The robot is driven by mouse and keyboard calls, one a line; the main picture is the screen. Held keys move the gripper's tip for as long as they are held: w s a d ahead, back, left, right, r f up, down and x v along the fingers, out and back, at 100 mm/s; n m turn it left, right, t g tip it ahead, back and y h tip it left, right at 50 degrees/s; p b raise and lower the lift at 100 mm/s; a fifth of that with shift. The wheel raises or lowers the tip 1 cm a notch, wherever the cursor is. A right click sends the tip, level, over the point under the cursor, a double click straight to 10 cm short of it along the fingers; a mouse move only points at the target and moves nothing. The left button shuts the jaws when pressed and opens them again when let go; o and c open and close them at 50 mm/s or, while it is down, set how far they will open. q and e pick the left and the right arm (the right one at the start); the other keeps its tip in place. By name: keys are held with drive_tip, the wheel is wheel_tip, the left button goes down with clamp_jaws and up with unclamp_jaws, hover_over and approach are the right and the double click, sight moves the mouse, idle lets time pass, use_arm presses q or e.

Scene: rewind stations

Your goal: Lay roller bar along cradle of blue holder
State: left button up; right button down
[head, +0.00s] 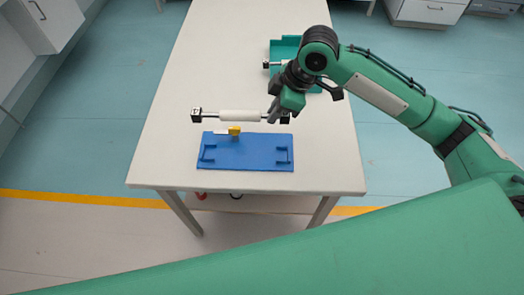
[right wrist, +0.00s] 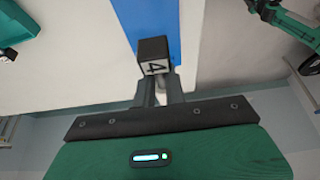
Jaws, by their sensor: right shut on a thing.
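The roller bar (head: 240,116) has a white middle, thin metal ends and black end blocks. It lies level across the picture, just beyond the far edge of the blue holder (head: 245,163), apart from its cradle. My right gripper (head: 273,113) is shut on the bar near its right end. In the right wrist view, a black end block (right wrist: 153,52) marked 4 shows at the fingertips (right wrist: 160,80), with the blue holder (right wrist: 160,15) behind it. The bar's height above the table is hard to tell. My left gripper is not in view.
A yellow and white piece (head: 234,131) sits at the holder's far edge, near the bar. A teal tray (head: 285,44) with another bar in it stands farther back, partly behind my right arm. The white table (head: 200,75) is clear at the left.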

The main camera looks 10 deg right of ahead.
hover_over(267, 155)
drive_tip(key=d, duration=0.2)
drive_tip(key=f, duration=1.2)
drive_tip(key=shift+s+a, duration=0.25)
drive_tip(key=shift+f, duration=0.45)
wheel_tip(267, 155, down, 4)
drive_tip(key=shift+r+p, duration=0.1)
drive_tip(key=shift+p, duration=0.3)
drive_tip(key=c, duration=1.5)
unclamp_jaws()
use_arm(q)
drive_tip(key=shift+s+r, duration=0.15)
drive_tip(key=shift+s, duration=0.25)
use_arm(e)
drive_tip(key=shift+o, duration=0.2)
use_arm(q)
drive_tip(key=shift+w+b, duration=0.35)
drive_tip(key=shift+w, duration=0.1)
use_arm(e)
drive_tip(key=v, duration=1.2)
